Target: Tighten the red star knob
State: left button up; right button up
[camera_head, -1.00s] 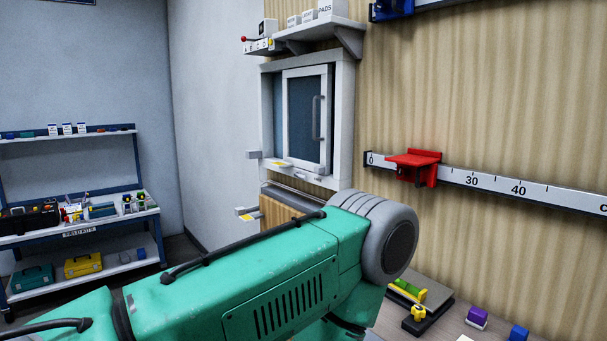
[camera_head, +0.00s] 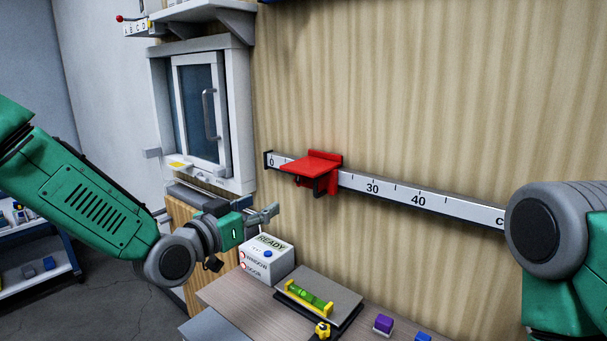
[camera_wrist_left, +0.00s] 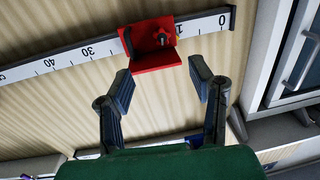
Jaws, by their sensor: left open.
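A red slider (camera_head: 312,165) with a flat plate sits near the low end of a white ruled rail (camera_head: 420,197) on the wall. In the left wrist view, the red slider (camera_wrist_left: 152,46) shows a small knob (camera_wrist_left: 163,37) on its face; its colour and star shape are too small to make out. My left gripper (camera_head: 269,214) is below and left of the slider in the head view. In the wrist view its open, empty fingers (camera_wrist_left: 161,81) point toward the slider, apart from it. My right arm shows at the right edge, its gripper out of view.
A white box marked READY (camera_head: 267,258) stands on the bench below the left gripper. Beside it are a grey plate with a green level (camera_head: 309,298), a yellow knob (camera_head: 322,331) and a purple block (camera_head: 383,323). A framed cabinet (camera_head: 205,115) hangs left of the rail.

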aim_at(297, 181)
pick_arm(q)
jog(key=x, duration=0.4)
jog(key=p+x, duration=0.1)
jog(key=x, duration=0.3)
jog(key=p+x, duration=0.1)
jog(key=x, duration=0.3)
jog(key=shift+w+r, duration=0.2)
jog(key=shift+r, duration=0.1)
jog(key=shift+w+d, duration=0.55)
jog(key=shift+d, duration=0.05)
jog(key=shift+a, duration=0.45)
grip_shut()
